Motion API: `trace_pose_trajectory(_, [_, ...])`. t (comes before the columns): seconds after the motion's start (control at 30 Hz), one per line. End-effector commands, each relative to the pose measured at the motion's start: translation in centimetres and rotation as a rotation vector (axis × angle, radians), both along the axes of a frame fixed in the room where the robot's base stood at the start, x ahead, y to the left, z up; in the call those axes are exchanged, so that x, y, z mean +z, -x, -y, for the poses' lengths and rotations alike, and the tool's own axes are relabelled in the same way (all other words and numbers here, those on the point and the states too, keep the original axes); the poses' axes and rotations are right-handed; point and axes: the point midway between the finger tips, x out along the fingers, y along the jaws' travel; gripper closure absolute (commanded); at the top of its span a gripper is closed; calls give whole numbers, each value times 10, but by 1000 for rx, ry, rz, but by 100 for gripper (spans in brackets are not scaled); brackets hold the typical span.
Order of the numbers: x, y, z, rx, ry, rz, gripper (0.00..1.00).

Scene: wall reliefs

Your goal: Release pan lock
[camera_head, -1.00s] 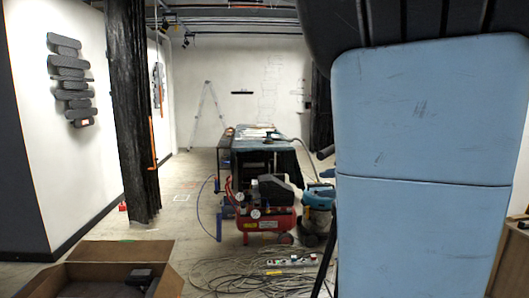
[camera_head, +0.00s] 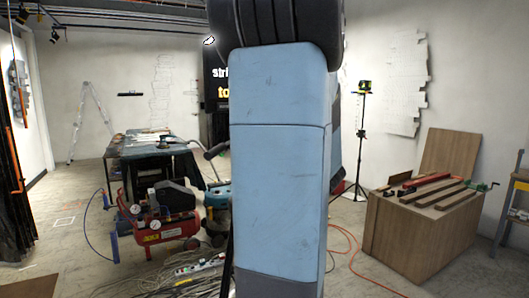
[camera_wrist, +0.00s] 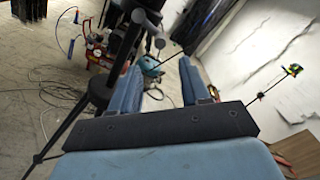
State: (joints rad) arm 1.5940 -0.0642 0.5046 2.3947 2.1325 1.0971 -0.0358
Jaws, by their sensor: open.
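My gripper (camera_wrist: 160,66) is open in the wrist view, with its two blue fingers apart and nothing visible between them. A black tripod (camera_wrist: 104,88) stands close, to the left of the fingers, tilted in this view. Its upper part has dark rounded knobs or handles near the top edge; I cannot tell which one is the pan lock. In the head view my large blue arm link fills the middle and hides the gripper and most of what is behind it.
A red compressor (camera_head: 158,228) and a work table (camera_head: 150,150) stand at left. Cables (camera_head: 190,275) lie on the floor. A stand with a yellow-green device (camera_head: 364,87) is right of centre. A wooden box (camera_head: 415,235) with clamps and bars stands at right.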

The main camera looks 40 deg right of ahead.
Motion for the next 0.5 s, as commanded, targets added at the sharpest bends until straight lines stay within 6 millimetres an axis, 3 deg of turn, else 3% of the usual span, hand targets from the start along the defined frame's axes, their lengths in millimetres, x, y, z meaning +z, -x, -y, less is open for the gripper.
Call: trace_pose_trajectory(0.5, [0, -85, 20, 2, -1, 1, 54])
